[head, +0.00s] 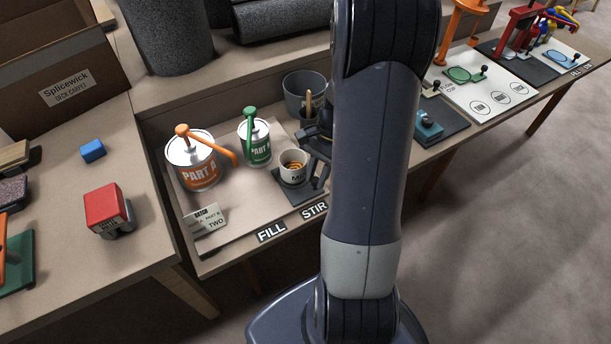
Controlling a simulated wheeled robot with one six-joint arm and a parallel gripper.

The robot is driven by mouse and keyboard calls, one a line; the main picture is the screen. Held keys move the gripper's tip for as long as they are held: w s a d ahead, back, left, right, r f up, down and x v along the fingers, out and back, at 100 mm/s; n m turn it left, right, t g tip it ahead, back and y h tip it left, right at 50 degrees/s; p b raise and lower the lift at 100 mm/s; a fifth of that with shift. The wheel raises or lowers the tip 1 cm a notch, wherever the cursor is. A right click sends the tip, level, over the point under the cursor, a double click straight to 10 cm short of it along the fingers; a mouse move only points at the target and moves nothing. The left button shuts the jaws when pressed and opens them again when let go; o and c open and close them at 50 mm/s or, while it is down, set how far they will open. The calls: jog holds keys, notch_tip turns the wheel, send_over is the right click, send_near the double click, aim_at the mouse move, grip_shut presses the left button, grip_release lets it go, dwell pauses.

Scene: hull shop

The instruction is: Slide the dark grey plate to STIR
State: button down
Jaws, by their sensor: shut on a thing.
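The dark grey plate (291,193) lies on the tray, behind the STIR label (314,210) and to the right of the line of the FILL label (271,232). A white cup marked MIX (292,175), with orange stuff inside, stands upright on the plate.
An orange-pump PART A tin (193,172) and a green-pump PART B tin (257,148) stand left of the cup. A BATCH card (206,228) is at front left.

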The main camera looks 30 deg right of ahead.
jog(key=shift+d, duration=0.2)
jog(key=c, duration=1.5)
grip_release()
jog(key=shift+d, duration=0.15)
jog(key=shift+c, duration=0.2)
jog(key=p+v, duration=0.2)
jog(key=v, duration=0.9)
jog(key=shift+s+f, duration=0.1)
jog(key=shift+f, duration=0.05)
